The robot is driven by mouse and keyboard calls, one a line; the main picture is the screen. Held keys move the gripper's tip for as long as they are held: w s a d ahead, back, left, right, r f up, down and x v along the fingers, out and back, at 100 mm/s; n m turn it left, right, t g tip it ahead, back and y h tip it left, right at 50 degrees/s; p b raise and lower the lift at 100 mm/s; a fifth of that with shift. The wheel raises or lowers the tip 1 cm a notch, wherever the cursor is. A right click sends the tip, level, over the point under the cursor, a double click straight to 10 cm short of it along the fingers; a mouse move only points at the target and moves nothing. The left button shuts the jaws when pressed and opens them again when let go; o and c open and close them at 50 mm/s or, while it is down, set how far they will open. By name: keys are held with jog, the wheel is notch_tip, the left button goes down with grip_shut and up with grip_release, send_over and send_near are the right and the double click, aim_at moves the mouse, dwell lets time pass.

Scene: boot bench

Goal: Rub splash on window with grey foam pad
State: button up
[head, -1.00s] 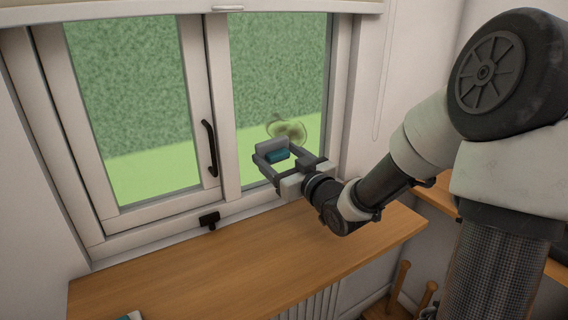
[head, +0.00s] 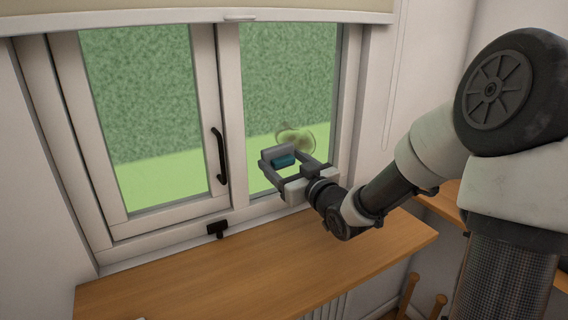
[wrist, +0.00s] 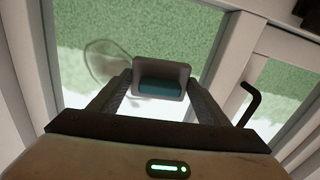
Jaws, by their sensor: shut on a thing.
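The grey foam pad (head: 277,152) has a teal block on the side facing me. My gripper (head: 284,160) is shut on it, one finger at each end, and holds it up in front of the right window pane (head: 262,75). The splash (head: 299,137) is a murky olive smear low on that pane, just above and right of the pad in the head view. In the wrist view the pad (wrist: 160,72) sits between the fingertips, and the splash (wrist: 104,62) shows left of it as a faint ringed smear. I cannot tell whether the pad touches the glass.
A black window handle (head: 218,155) stands on the frame left of the pad. A small black latch (head: 217,229) is at the frame's bottom. The wooden sill (head: 250,265) below is mostly clear. A rolled blind (head: 180,17) hangs above the panes.

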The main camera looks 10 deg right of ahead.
aim_at(294, 156)
jog(key=shift+b+x, duration=0.3)
jog(key=shift+x, duration=0.5)
jog(key=shift+d, duration=0.1)
jog(key=shift+w+d+p, duration=0.2)
jog(key=shift+w+d, duration=0.05)
jog(key=shift+d, duration=0.6)
jog(key=shift+w+d+p, duration=0.2)
jog(key=shift+w+d, duration=0.05)
jog(key=shift+d, duration=0.6)
jog(key=shift+d, duration=0.15)
